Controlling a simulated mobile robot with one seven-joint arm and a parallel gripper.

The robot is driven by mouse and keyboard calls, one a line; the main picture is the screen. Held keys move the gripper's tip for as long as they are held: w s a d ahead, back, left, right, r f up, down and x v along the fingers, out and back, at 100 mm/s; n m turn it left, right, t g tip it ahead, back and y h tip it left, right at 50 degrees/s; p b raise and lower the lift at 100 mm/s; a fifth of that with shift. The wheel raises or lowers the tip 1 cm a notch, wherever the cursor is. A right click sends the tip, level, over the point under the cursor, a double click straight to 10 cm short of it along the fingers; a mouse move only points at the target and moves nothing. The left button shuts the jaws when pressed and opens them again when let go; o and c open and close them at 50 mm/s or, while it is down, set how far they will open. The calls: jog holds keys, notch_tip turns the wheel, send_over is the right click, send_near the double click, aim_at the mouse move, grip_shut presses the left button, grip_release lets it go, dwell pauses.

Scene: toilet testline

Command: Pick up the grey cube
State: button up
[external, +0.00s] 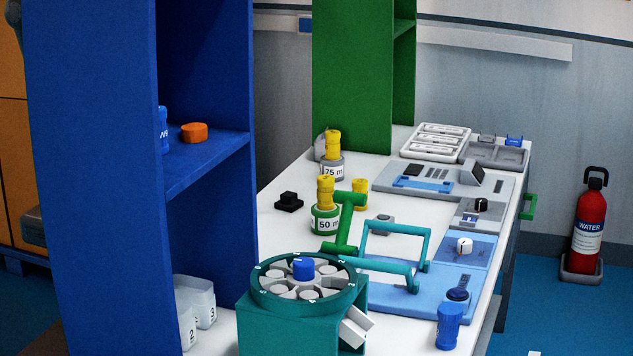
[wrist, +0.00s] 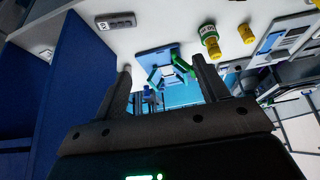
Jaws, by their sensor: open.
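A small grey block (external: 381,225) sits on the white table in the external view, behind the teal handles (external: 395,245). It may be the grey cube, but it is too small to be sure. In the wrist view I cannot clearly make out a grey cube. My gripper (wrist: 161,65) shows in the wrist view with its two dark fingers wide apart and nothing between them. Beyond the fingers is a blue panel (wrist: 150,56) with a handle-like frame. My gripper does not show in the external view.
A teal round carousel (external: 305,285) stands at the table's front. Yellow-capped bottles (external: 325,215) and a black object (external: 289,201) stand near the middle. A blue shelf (external: 90,150) rises at the left, a green one (external: 350,80) behind. A fire extinguisher (external: 588,225) stands on the floor.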

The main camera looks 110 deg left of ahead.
jog(key=w+a, duration=0.3)
jog(key=w, duration=0.9)
jog(key=m+g, duration=0.1)
send_over(378, 216)
jog(key=s, duration=0.4)
notch_tip(378, 216, down, 22)
jog(key=x, duration=0.6)
jog(key=shift+w+a, duration=0.25)
jog(key=shift+a, duration=0.1)
jog(key=shift+s+d+x, duration=0.1)
jog(key=shift+d+x, duration=0.1)
jog(key=shift+x, duration=1.1)
jog(key=shift+s+d+x, duration=0.1)
jog(key=shift+d+x, duration=0.1)
jog(key=shift+x, duration=1.15)
jog(key=shift+h, duration=0.3)
jog(key=c, duration=1.1)
